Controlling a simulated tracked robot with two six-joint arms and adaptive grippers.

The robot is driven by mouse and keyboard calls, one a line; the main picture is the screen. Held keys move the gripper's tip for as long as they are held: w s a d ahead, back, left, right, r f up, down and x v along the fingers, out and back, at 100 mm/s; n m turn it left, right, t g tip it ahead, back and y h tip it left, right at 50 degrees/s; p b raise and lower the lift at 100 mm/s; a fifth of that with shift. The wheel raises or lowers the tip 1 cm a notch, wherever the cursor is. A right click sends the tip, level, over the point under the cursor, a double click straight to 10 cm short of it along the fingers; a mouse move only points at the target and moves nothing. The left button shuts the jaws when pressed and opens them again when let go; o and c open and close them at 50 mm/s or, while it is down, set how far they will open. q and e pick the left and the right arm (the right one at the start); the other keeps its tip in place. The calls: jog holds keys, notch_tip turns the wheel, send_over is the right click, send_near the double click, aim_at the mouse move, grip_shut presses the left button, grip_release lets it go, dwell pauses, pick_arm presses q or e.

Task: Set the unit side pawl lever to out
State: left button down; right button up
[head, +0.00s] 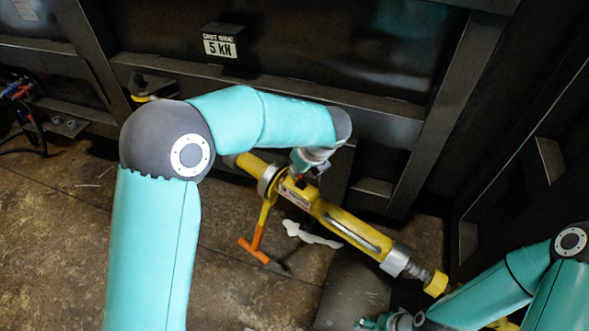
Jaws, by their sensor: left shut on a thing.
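A yellow ratchet jack unit (345,222) lies slantwise along the foot of the dark wall, with a silver collar and a threaded rod at its lower right end. My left gripper (299,176) reaches down onto the ratchet housing in the middle of the unit. It is shut on a small part there, seemingly the pawl lever, which the fingers mostly hide. I cannot read the lever's setting. My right gripper (372,323) shows only partly at the bottom edge, apart from the unit.
Cables and connectors (20,95) hang at the far left. A white scrap (309,235) lies on the brown floor beside the unit. The floor at lower left is clear.

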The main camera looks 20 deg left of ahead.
pick_arm(q)
jog(key=shift+s+d+f+t+y+b, duration=0.15)
jog(key=shift+d+t+y+b, duration=0.1)
jog(key=shift+d+y, duration=0.2)
jog(key=shift+s+d+t+y+b, duration=0.1)
jog(key=shift+d+t+y, duration=0.2)
jog(key=shift+y, duration=0.15)
jog(key=shift+s+d+f+m+t+y+b, duration=0.1)
jog(key=shift+s+d+m+t+y+b, duration=0.1)
jog(key=shift+d+y, duration=0.3)
jog(key=shift+s+d+f+m+t+y+b, duration=0.15)
jog(key=shift+d+y, duration=0.1)
jog(key=shift+y, duration=0.45)
jog(key=shift+s+d+f+t+y, duration=0.1)
jog(key=shift+d+f+t+y, duration=0.15)
jog(key=shift+y, duration=0.3)
jog(key=shift+d+t+y, duration=0.15)
jog(key=shift+d+y, duration=0.15)
jog(key=shift+y, duration=0.25)
jog(key=shift+s+d+f+t+y+b, duration=0.2)
jog(key=shift+d+f+t+y+b, duration=0.2)
jog(key=shift+y, duration=0.5)
jog(key=c, duration=1.3)
grip_release()
jog(key=shift+d, duration=0.1)
jog(key=shift+o, duration=0.8)
jog(key=shift+r, duration=0.1)
